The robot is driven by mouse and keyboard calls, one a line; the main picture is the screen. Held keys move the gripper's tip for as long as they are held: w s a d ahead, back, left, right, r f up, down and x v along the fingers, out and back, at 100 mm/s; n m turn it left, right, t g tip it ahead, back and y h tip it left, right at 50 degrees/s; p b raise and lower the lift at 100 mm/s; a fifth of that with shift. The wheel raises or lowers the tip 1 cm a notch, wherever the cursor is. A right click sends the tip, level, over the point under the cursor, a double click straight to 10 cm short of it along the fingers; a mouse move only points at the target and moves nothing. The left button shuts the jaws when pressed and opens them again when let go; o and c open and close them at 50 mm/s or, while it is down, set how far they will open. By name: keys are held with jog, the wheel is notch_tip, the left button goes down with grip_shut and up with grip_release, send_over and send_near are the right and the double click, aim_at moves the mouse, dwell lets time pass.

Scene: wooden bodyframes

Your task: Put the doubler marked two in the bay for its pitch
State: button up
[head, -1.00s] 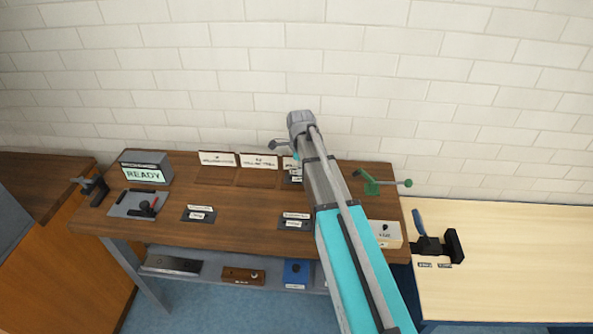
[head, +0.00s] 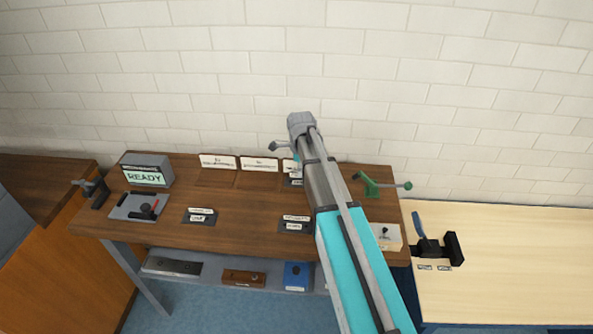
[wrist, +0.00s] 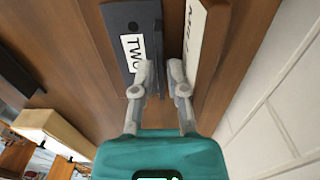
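The doubler marked TWO (wrist: 122,22) is a dark plate with a white label and a small hole. In the wrist view it lies just beyond my gripper's left finger. My gripper (wrist: 163,72) has its two grey fingers apart, with a narrow gap between them. A thin dark strip stands beside the left fingertip; I cannot tell whether it touches. In the head view my gripper (head: 284,146) is over the back of the bench, largely hidden by my arm. Shallow bays with white signs line the back: a left sign (head: 217,162), a middle sign (head: 259,164) and a partly hidden right one.
An upright white-faced sign (wrist: 195,38) stands close to my right finger. A green clamp (head: 378,186) is right of my arm. Two labelled dark plates lie toward the front, left (head: 199,216) and right (head: 295,225). A READY display (head: 146,171) stands at left; the brick wall is behind.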

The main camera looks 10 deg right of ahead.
notch_tip(320, 180, up, 11)
jog(key=p, duration=1.1)
jog(key=shift+r, duration=0.2)
dwell(0.5)
jog(key=s+a+n, duration=0.2)
jog(key=s+n, duration=1.9)
jog(key=shift+s+a+n, duration=0.15)
jog(key=shift+s+n, duration=0.05)
jog(key=shift+n, duration=0.1)
